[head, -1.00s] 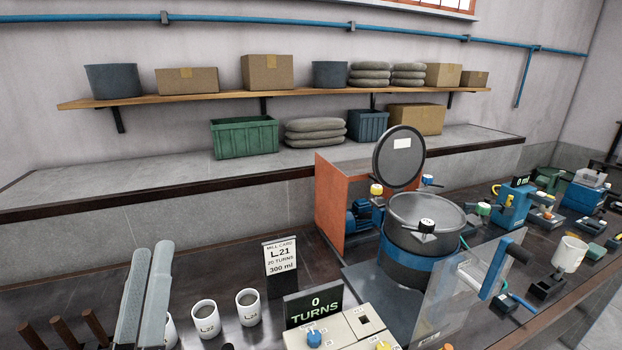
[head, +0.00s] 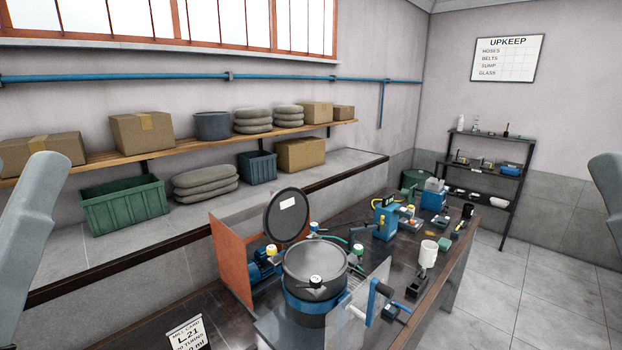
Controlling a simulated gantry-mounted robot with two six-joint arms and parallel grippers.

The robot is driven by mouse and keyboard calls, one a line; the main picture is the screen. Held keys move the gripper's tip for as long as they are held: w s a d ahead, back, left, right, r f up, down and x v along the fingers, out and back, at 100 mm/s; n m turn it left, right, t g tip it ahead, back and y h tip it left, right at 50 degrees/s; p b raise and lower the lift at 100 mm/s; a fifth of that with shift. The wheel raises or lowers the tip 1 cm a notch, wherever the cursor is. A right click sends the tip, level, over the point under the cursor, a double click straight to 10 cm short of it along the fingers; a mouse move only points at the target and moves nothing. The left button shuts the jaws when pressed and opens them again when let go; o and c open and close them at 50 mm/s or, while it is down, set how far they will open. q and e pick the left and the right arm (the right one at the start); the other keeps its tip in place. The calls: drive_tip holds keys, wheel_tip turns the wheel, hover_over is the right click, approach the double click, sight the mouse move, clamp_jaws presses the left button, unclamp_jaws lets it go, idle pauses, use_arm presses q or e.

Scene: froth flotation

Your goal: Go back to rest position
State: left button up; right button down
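In the head view, a pale grey link of my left arm stands at the left edge, and another of my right arm shows at the right edge. Neither gripper's fingertips are in the picture. The mill drum (head: 315,270), dark grey with a blue band, stands on the bench, with its round lid (head: 287,214) upright behind it. The mill card (head: 187,334), marked L21, is cut off by the bottom edge.
A clear guard panel (head: 358,303) and a blue crank handle (head: 374,296) stand before the drum. An orange panel (head: 231,262) is on its left. A white cup (head: 428,254) stands further right. A shelf rack (head: 487,170) stands by the far wall, with open floor before it.

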use_arm(q)
wheel_tip(320, 180, up, 16)
drive_tip(key=p, duration=1.2)
use_arm(e)
wheel_tip(320, 180, up, 16)
use_arm(q)
wheel_tip(320, 180, down, 28)
drive_tip(key=b, duration=2.7)
drive_tip(key=shift+b, duration=0.4)
use_arm(e)
wheel_tip(320, 180, down, 28)
